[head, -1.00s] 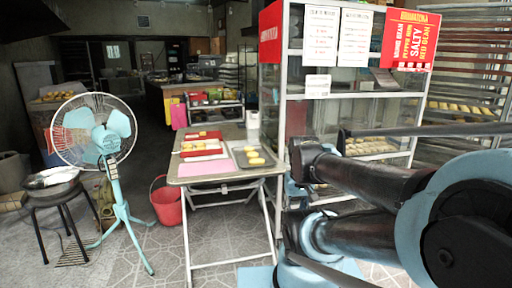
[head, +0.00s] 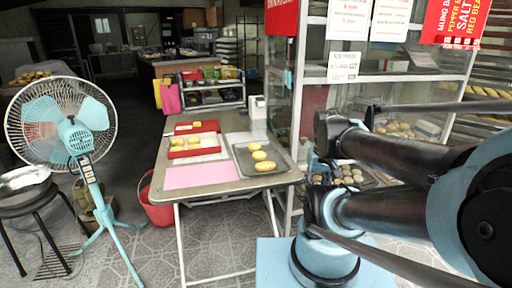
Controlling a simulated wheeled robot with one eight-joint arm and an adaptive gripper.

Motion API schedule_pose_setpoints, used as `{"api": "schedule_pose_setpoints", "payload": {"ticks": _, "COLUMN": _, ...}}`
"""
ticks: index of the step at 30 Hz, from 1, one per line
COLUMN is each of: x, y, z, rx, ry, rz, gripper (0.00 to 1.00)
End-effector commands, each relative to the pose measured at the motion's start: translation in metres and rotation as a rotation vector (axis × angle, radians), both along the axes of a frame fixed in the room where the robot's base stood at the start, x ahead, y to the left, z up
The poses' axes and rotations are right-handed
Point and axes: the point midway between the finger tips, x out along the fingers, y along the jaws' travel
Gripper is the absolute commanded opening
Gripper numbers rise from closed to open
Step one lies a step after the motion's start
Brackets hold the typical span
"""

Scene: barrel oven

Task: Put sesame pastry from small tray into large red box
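A folding table (head: 225,180) stands ahead. On its right half lies a small dark tray (head: 243,162) with three golden pastries (head: 259,155) in a row; sesame cannot be made out. To its left is a larger red box or tray (head: 196,153) with a few yellow pastries (head: 177,142) at its left and middle. Behind it is a smaller red tray (head: 210,125) with a pastry. My arm reaches across the right side of the head view. My gripper is not visible, so its state is hidden.
A pink sheet (head: 202,174) lies at the table's front left. A white object (head: 257,107) stands at the back right corner. A blue fan (head: 68,125) and stool (head: 30,190) are left, a red bucket (head: 156,205) beside the table. A glass cabinet (head: 345,105) stands right.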

Motion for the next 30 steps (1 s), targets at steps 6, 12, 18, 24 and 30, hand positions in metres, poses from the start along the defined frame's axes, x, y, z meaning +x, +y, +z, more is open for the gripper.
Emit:
{"api": "schedule_pose_setpoints", "payload": {"ticks": 6, "x": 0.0, "y": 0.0, "z": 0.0, "rx": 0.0, "ry": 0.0, "rz": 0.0, "gripper": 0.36}}
{"api": "schedule_pose_setpoints", "payload": {"ticks": 12, "x": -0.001, "y": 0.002, "z": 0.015, "rx": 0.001, "ry": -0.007, "rz": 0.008, "gripper": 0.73}}
{"api": "schedule_pose_setpoints", "payload": {"ticks": 18, "x": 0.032, "y": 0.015, "z": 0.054, "rx": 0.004, "ry": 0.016, "rz": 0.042, "gripper": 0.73}}
{"api": "schedule_pose_setpoints", "payload": {"ticks": 24, "x": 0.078, "y": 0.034, "z": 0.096, "rx": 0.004, "ry": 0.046, "rz": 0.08, "gripper": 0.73}}
{"api": "schedule_pose_setpoints", "payload": {"ticks": 30, "x": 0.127, "y": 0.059, "z": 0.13, "rx": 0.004, "ry": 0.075, "rz": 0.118, "gripper": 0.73}}
